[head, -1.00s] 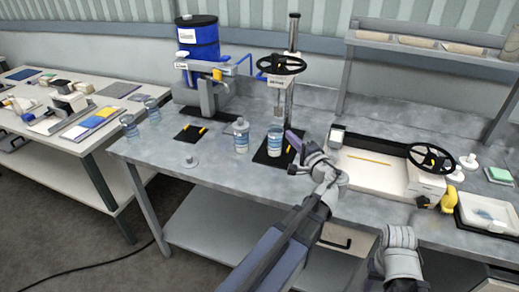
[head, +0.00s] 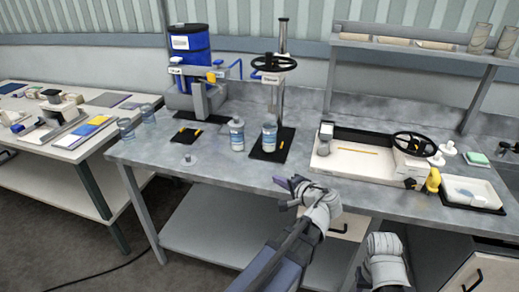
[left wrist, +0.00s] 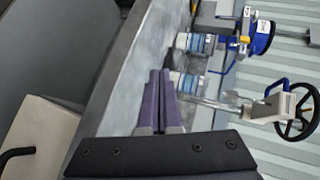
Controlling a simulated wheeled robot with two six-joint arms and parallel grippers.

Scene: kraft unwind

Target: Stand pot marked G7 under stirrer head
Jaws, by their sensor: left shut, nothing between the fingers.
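The stirrer head (head: 273,80), with a black handwheel on top, sits on an upright post above a black base plate (head: 283,147). A clear pot with a blue-and-white label (head: 269,137) stands upright on that plate, below the head. A similar pot (head: 237,135) with a pale top stands on the bench just left of it. I cannot read G7 on either label. My left gripper (head: 283,184) is shut and empty near the bench's front edge, apart from both pots. In the left wrist view its purple fingers (left wrist: 155,100) are together; the plate pot (left wrist: 184,82) shows beyond them.
A blue drum (head: 190,43) and a grey machine stand at the back left. A black pad (head: 188,136) and a small weight-like piece (head: 189,161) lie left. A white tray unit with a handwheel (head: 360,154) is at right. The front bench strip is mostly clear.

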